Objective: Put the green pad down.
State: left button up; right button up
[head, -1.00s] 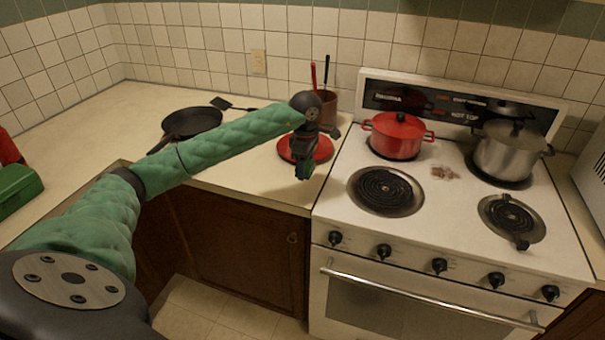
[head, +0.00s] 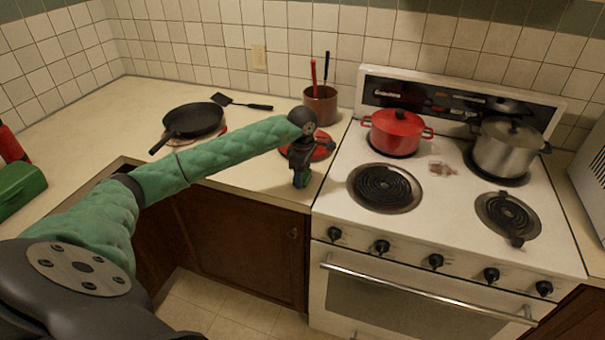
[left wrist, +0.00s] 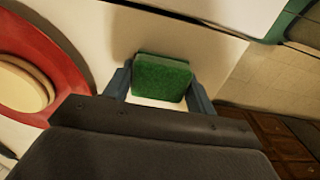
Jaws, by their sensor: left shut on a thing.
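The green pad (left wrist: 161,78) is between the two fingers of my left gripper (left wrist: 160,88) in the left wrist view. The fingers are shut on its sides. In the head view my left gripper (head: 301,181) points down near the counter's front edge, just left of the stove. The pad is mostly hidden there by the fingers. Pale counter (left wrist: 205,50) shows around the pad; I cannot tell whether the pad touches it. My right gripper is not in view.
A red plate (head: 322,146) lies just behind my left gripper, and also shows in the left wrist view (left wrist: 62,55). A brown utensil pot (head: 320,106) stands behind it. A black pan (head: 193,119) and spatula (head: 240,103) lie further left. The stove (head: 435,210) holds a red pot (head: 397,133).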

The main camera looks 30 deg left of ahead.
pick_arm(q)
jog(key=shift+f, duration=0.1)
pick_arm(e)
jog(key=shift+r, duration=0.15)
pick_arm(q)
jog(key=o, duration=1)
jog(key=shift+o, duration=0.2)
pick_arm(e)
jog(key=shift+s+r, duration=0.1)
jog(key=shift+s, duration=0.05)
pick_arm(q)
jog(key=shift+r, duration=0.6)
notch_tip(320, 180, up, 11)
jog(key=b, duration=0.4)
jog(key=shift+b, duration=0.35)
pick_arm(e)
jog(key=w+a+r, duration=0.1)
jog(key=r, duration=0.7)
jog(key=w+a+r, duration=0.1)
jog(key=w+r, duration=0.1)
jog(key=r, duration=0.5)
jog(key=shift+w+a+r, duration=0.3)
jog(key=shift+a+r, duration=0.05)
pick_arm(q)
jog(key=shift+d, duration=0.1)
